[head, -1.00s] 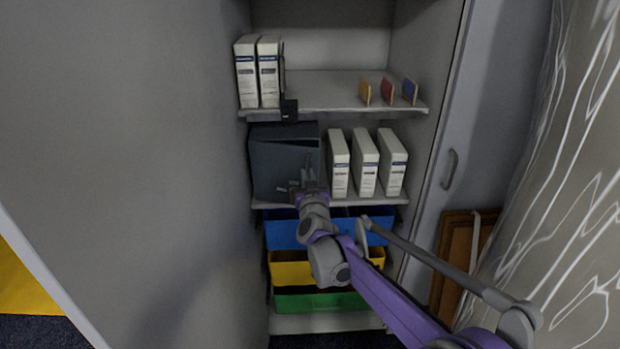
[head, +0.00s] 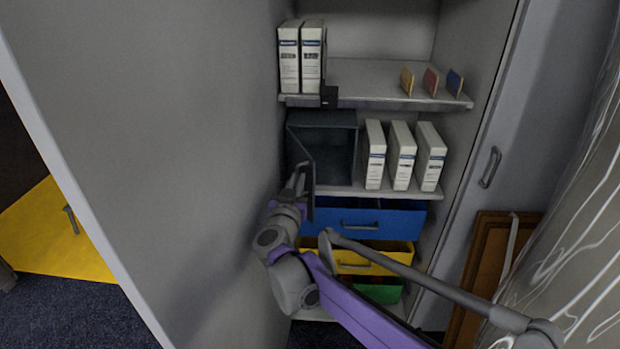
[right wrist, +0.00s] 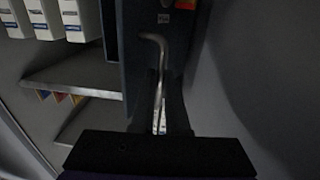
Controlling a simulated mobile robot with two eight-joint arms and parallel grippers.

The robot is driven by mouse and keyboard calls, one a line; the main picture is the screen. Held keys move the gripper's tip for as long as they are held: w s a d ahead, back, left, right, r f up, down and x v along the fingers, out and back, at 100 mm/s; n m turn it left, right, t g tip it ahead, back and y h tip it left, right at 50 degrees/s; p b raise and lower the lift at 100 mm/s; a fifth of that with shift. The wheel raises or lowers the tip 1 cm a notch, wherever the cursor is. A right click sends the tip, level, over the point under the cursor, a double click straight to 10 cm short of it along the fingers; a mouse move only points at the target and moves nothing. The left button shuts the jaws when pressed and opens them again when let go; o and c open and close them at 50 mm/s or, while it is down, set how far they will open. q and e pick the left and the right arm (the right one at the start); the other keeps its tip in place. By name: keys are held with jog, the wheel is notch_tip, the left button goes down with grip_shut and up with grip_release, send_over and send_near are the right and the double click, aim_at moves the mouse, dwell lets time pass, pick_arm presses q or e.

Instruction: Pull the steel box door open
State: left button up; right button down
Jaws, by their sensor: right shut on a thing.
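The dark steel box (head: 322,118) stands at the left end of the middle shelf, its interior in view. Its door (head: 301,147) is swung out on the left side, towards me. My right gripper (head: 299,180) is at the free edge of the door, shut on the door's handle. In the right wrist view the metal handle (right wrist: 158,75) runs down from a bend to the dark gripper (right wrist: 160,133). My left gripper is out of view.
White binders (head: 402,157) stand right of the box. The blue drawer (head: 355,218) and yellow drawer (head: 375,250) are below. The tall grey cabinet door (head: 170,150) is close left of my right gripper. A black clip-like thing (head: 329,96) is on the shelf edge above.

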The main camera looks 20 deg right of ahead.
jog(key=shift+w+a, duration=0.2)
jog(key=shift+a, duration=0.45)
jog(key=c, duration=0.9)
grip_release()
jog(key=shift+w+d+f, duration=0.1)
jog(key=shift+c, duration=0.2)
jog(key=p+v, duration=0.1)
jog(key=v, duration=1)
jog(key=shift+p, duration=0.4)
